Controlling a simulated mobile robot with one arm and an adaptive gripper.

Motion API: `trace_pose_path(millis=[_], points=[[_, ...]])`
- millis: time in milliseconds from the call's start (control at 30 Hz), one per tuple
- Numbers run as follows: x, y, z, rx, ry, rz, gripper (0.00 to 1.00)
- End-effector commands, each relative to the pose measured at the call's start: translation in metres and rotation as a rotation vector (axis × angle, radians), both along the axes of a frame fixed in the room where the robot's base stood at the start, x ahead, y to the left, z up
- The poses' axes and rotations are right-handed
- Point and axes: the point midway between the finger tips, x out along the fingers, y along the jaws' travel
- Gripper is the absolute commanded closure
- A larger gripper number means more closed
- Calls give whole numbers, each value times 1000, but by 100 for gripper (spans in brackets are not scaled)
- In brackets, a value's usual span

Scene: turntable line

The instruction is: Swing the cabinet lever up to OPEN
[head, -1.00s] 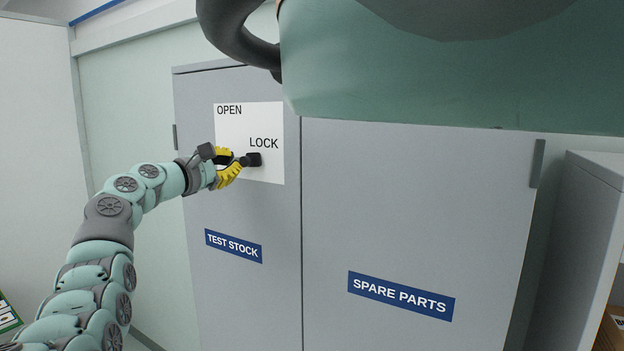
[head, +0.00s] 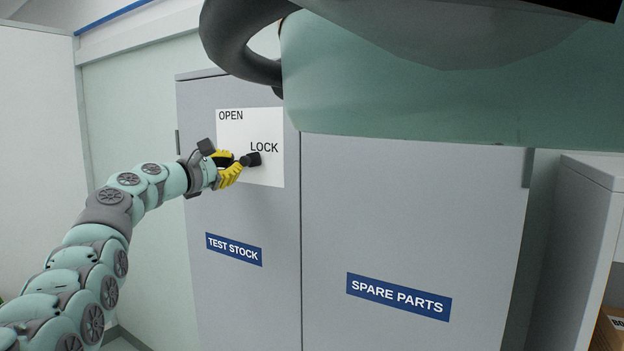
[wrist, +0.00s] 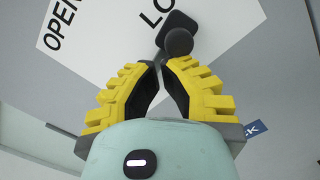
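The cabinet lever (head: 252,159) is a short dark handle on a white plate (head: 268,175) printed OPEN at upper left and LOCK at right. It sits just under the word LOCK. In the wrist view the lever shows as a dark block with a round knob (wrist: 179,42). My gripper (head: 238,164) has yellow ribbed fingers and is just left of the lever.
The grey cabinet has a left door labelled TEST STOCK (head: 234,249) and a right door labelled SPARE PARTS (head: 398,297). A shelf unit (head: 590,205) with a box (head: 612,325) stands at the right. A pale wall (head: 130,115) is at the left.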

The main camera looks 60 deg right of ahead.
Motion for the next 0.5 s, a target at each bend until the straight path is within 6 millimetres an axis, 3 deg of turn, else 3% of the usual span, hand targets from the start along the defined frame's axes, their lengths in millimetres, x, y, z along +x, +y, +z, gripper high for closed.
trace_pose_path(millis=[500], points=[[5, -5, 4, -6, 63, 1, 100]])
